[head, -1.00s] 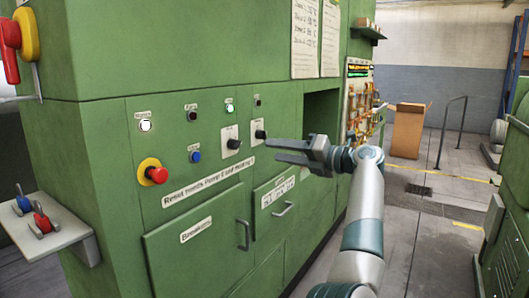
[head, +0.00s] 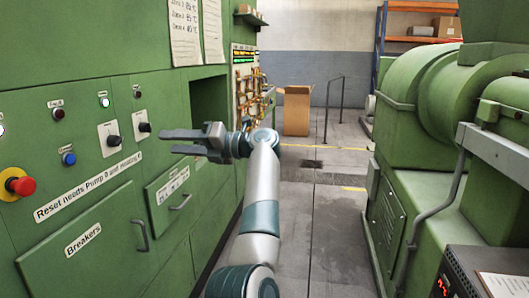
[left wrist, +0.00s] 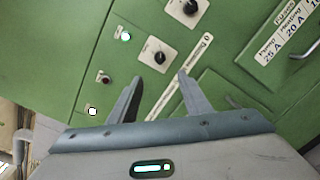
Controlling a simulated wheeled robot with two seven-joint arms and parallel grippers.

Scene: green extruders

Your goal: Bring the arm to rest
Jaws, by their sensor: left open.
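My left arm (head: 262,190) rises from the bottom of the head view and bends left at the wrist. My left gripper (head: 168,141) points left, its two grey fingers apart with nothing between them. It appears in front of the green control panel (head: 90,95), just right of the right black knob (head: 145,127). In the left wrist view the open fingers (left wrist: 160,78) stand before the panel, with a black knob (left wrist: 160,58) beyond the tips. I cannot tell the exact gap to the panel. My right gripper is not in view.
A red stop button (head: 20,186) and breaker door (head: 95,240) are at left. A dark opening (head: 209,108) lies behind the gripper. Green machinery (head: 425,120) stands at right. The grey floor aisle (head: 325,215) between is clear, with a cardboard box (head: 297,110) farther back.

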